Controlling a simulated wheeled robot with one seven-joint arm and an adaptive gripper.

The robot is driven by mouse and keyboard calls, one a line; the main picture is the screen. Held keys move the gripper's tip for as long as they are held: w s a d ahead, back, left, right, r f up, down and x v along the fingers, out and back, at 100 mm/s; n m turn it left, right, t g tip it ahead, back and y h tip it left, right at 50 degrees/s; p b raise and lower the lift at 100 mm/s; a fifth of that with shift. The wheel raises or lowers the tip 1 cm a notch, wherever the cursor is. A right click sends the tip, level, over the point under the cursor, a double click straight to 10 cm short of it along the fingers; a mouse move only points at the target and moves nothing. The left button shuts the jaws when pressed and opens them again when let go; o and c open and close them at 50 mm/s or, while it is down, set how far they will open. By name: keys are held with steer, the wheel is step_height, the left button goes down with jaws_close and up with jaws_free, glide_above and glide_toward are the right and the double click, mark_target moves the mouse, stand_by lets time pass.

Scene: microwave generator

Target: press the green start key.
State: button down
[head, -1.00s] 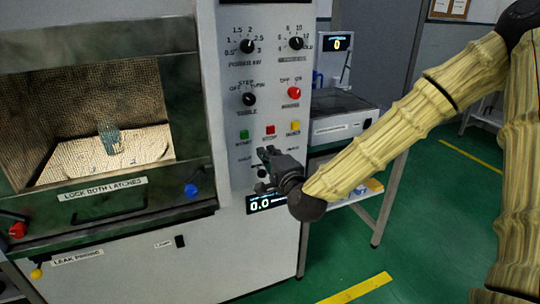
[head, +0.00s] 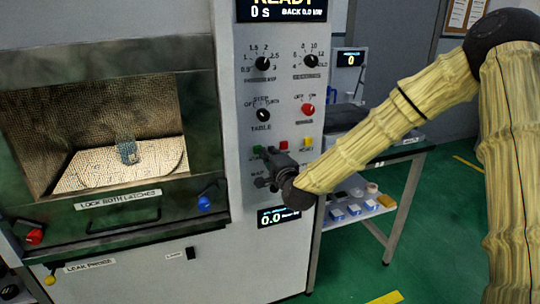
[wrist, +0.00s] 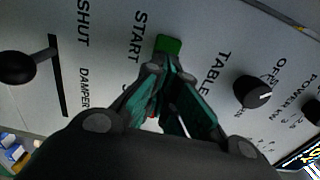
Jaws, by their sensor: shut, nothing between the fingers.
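The green start key (wrist: 168,44) is a small square on the grey control panel, beside the word START in the wrist view. In the head view the green key (head: 257,149) shows at the left of a row of coloured keys, just above my gripper (head: 263,167). My gripper (wrist: 165,68) is shut and empty. In the wrist view its fingertips overlap the lower edge of the key; I cannot tell whether they touch it.
A red key (head: 283,145) and a yellow key (head: 307,141) sit right of the green one. Black knobs (head: 263,114) and a red knob (head: 307,109) are above. A damper lever (wrist: 20,67) and a display (head: 277,217) are also close by.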

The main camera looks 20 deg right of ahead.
steer(key=shift+w+d+r+b, duration=0.1)
steer(key=shift+w+r+b, duration=0.1)
steer(key=shift+w, duration=0.2)
steer(key=shift+w+r+b, duration=0.1)
steer(key=shift+w+b, duration=0.1)
steer(key=shift+w, duration=0.3)
steer(key=shift+s+f, duration=0.15)
steer(key=shift+s, duration=0.3)
steer(key=s+b, duration=0.1)
steer(key=s, duration=1.2)
steer(key=shift+s+d, duration=0.15)
steer(key=shift+s, duration=0.15)
steer(key=shift+f, duration=0.1)
